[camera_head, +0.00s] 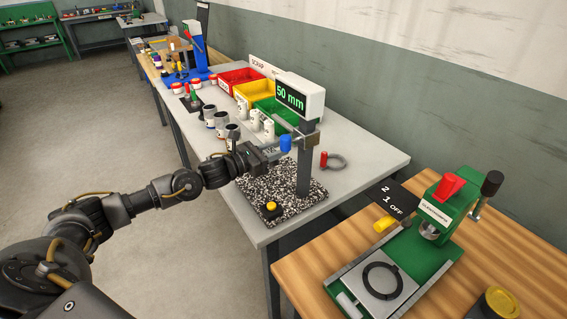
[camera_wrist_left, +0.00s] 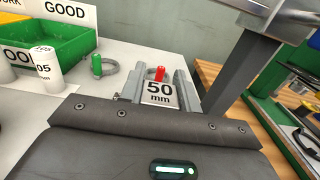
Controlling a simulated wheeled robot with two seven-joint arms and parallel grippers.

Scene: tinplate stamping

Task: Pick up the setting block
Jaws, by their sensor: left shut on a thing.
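The setting block (camera_wrist_left: 160,93), a light block marked "50 mm", sits between the two fingers of my left gripper (camera_wrist_left: 159,88) in the left wrist view. The gripper is shut on it. In the head view my left gripper (camera_head: 268,155) is over the speckled base of the gauge stand, left of its post; the block is hard to make out there. The gauge stand (camera_head: 305,165) has a display (camera_head: 290,95) reading "50 mm" and a blue knob (camera_head: 285,143) close to my gripper. My right gripper is not in view.
A red-handled ring (camera_head: 335,161) lies right of the post. A yellow button (camera_head: 270,207) is at the speckled base (camera_head: 285,190). White cylinders and red, yellow and green bins (camera_head: 275,112) stand behind. A green press (camera_head: 445,205) is on the wooden table at right.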

